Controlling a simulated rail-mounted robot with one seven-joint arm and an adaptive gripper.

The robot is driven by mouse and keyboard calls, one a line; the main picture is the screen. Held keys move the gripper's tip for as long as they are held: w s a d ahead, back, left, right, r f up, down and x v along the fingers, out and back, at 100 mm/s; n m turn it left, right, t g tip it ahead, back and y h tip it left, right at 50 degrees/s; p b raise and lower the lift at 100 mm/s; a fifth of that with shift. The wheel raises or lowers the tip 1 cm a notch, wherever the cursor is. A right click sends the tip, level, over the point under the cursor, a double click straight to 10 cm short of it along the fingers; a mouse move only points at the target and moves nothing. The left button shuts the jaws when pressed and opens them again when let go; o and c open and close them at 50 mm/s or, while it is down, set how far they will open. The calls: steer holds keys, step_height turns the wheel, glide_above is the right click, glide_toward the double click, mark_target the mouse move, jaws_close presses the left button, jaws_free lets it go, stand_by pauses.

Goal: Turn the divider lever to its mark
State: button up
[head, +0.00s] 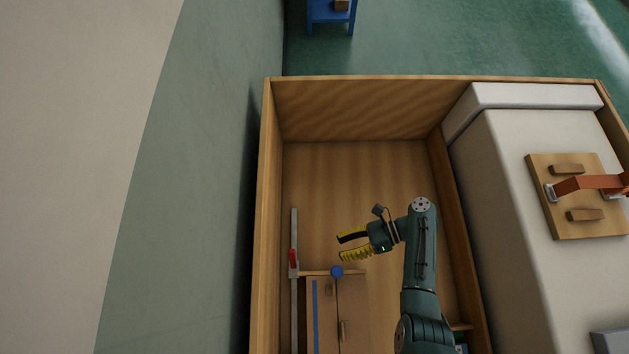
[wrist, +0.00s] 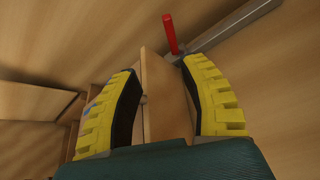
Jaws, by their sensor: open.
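The red lever (head: 292,258) stands on a grey metal rail (head: 294,225) along the left side of the wooden box. It also shows in the wrist view as a red handle (wrist: 170,35), beyond my fingertips. A thin wooden divider board (head: 314,273) runs right from the rail towards a blue knob (head: 337,271). My gripper (head: 341,247) is open, with yellow fingers pointing left, above and right of the lever in the picture. In the wrist view the board lies between my open fingers (wrist: 162,68) in the picture; contact cannot be told. I cannot make out a mark for the lever.
Wooden cabinet-like parts (head: 352,310) with a blue strip (head: 315,315) lie below the board. The box's wooden side wall (head: 268,200) is close left. Right is a pale padded block (head: 500,180) with a wooden plate (head: 560,225). The box's far floor (head: 350,170) is clear.

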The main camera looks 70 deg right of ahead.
mark_target(294, 254)
steer(key=b+x, duration=0.2)
steer(key=x, duration=0.3)
steer(key=d+b+x, duration=0.1)
steer(key=b+x, duration=0.1)
steer(key=x, duration=0.3)
steer(key=w+b+x, duration=0.1)
steer(key=b+x, duration=0.1)
steer(key=x, duration=0.3)
steer(key=shift+d+f, duration=0.25)
steer(key=shift+d, duration=0.15)
steer(key=shift+w+a, duration=0.1)
steer(key=shift+w, duration=0.2)
steer(key=shift+r, duration=0.1)
steer(key=shift+s, duration=0.1)
jaws_close()
